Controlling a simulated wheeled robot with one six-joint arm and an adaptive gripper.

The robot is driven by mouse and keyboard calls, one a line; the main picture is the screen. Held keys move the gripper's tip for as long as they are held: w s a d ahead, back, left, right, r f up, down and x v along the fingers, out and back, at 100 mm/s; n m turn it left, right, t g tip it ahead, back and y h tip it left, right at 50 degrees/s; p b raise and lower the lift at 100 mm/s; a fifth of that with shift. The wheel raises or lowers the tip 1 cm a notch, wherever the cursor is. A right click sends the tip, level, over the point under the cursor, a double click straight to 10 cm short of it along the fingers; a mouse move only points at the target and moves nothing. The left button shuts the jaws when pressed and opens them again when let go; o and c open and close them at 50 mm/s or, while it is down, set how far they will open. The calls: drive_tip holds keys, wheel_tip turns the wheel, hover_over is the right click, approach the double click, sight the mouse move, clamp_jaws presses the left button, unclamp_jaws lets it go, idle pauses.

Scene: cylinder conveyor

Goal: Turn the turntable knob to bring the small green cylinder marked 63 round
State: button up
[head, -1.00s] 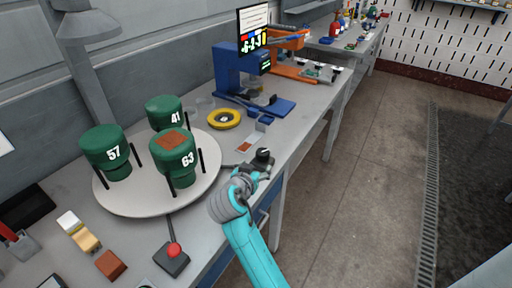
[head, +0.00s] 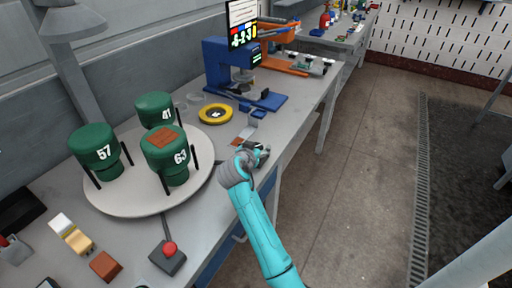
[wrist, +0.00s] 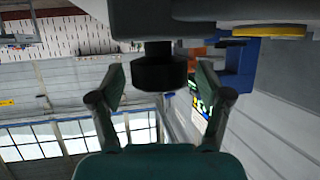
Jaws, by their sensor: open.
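The light round turntable (head: 120,209) carries green cylinders held between black posts. The cylinder marked 63 (head: 168,158) stands at the near right with a brown square on top. The cylinder marked 57 (head: 95,147) is at the left, and the one marked 41 (head: 155,109) is at the back. My gripper (head: 257,154) is at the bench edge, right of the turntable. In the wrist view the black knob (wrist: 160,73) sits between my open fingers (wrist: 160,84), with a gap on both sides. In the head view my gripper mostly hides the knob.
A brown block (head: 104,265) lies near left. The floor right of the bench is clear.

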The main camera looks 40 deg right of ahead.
drive_tip(key=shift+d, duration=0.1)
drive_tip(key=c, duration=1.2)
drive_tip(key=shift+o, duration=0.2)
drive_tip(key=shift+t, duration=0.3)
drive_tip(key=o, duration=1.2)
drive_tip(key=shift+c, duration=0.2)
drive_tip(key=v, duration=1.2)
drive_tip(key=shift+w, duration=0.1)
